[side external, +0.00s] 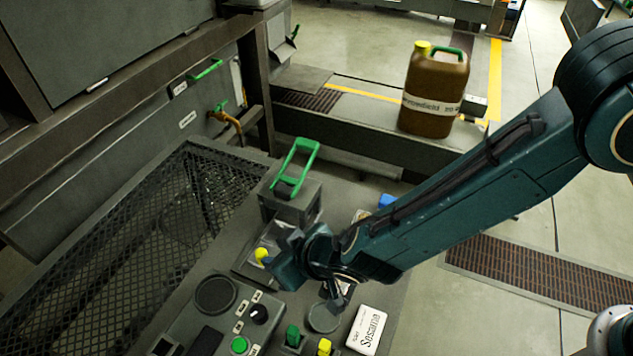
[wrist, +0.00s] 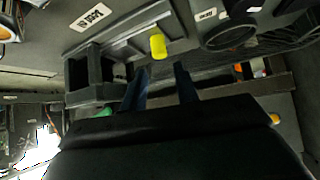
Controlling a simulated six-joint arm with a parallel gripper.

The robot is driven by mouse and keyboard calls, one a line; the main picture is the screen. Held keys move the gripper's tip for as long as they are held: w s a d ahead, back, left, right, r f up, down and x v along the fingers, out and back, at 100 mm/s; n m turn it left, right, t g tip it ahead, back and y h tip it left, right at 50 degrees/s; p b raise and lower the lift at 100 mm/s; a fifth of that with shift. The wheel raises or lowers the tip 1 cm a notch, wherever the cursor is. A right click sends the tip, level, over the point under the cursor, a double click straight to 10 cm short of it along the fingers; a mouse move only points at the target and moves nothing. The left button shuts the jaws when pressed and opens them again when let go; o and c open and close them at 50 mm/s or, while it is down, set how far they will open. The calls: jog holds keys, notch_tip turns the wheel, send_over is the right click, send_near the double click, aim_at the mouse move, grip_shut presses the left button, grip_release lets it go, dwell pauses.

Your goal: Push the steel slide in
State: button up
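A yellow knob (side external: 262,255) shows just left of my gripper (side external: 278,256) in the side external view, on the grey slide assembly (side external: 252,262), which my gripper partly covers. In the wrist view the yellow knob (wrist: 158,46) stands beside the steel slide (wrist: 122,44), a light grey strip that runs toward a dark grey housing (wrist: 84,88). My gripper (wrist: 161,76) is open there. Its two dark fingers are apart with nothing between them, and the knob appears just beyond the gap. I cannot tell whether a finger touches it.
A grey block with a green handle (side external: 297,165) stands behind the slide. Black mesh (side external: 130,240) lies left. A control panel with a green button (side external: 239,344), a white labelled box (side external: 367,330) and a round grey lid (side external: 323,318) are in front. A brown jug (side external: 432,95) stands farther back.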

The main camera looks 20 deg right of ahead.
aim_at(263, 253)
jog(key=shift+x, duration=4.05)
grip_shut()
